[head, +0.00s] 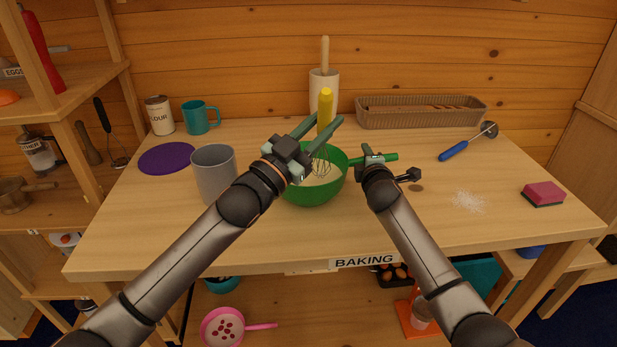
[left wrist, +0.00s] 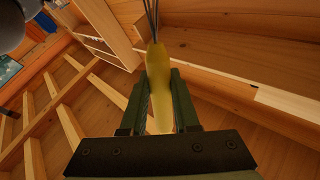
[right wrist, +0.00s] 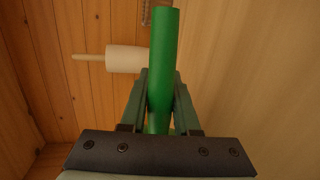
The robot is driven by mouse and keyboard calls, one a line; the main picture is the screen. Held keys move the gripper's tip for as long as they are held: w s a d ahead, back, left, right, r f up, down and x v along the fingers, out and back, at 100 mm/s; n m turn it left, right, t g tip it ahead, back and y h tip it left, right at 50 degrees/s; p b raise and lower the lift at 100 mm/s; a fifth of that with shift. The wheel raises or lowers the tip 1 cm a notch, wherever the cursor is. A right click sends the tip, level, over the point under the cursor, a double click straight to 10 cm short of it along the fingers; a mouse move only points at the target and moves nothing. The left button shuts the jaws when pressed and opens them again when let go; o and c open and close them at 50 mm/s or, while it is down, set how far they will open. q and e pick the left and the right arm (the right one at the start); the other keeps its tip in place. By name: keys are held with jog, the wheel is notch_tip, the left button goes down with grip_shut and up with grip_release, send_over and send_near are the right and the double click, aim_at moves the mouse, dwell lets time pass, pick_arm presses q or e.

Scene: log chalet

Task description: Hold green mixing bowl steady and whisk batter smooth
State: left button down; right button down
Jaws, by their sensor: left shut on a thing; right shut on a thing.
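The green mixing bowl (head: 312,192) stands on the table (head: 430,225) with pale batter (head: 322,175) inside. The whisk has a yellow handle (head: 325,105) and its wires (head: 321,160) reach down into the bowl. My left gripper (head: 323,125) is shut on the yellow handle above the bowl; the left wrist view shows the handle (left wrist: 158,85) between the fingers. My right gripper (head: 372,157) is shut on the bowl's green handle (head: 391,157) at its right side; the right wrist view shows this handle (right wrist: 163,70) between the fingers. My left gripper hides part of the bowl's rim.
A grey canister (head: 214,175) stands close left of the bowl. Behind are a white crock (head: 323,90) and a wicker basket (head: 420,117). A blue-handled tool (head: 455,150), white powder (head: 467,201) and a pink sponge (head: 543,193) lie on the right. The front table area is clear.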

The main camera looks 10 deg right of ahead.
pick_arm(q)
jog(key=shift+r, duration=3.9)
pick_arm(e)
jog(key=shift+r, duration=0.2)
jog(key=c, duration=0.6)
grip_release()
jog(key=shift+o, duration=0.2)
jog(key=shift+f, duration=0.1)
jog(key=shift+s, duration=0.15)
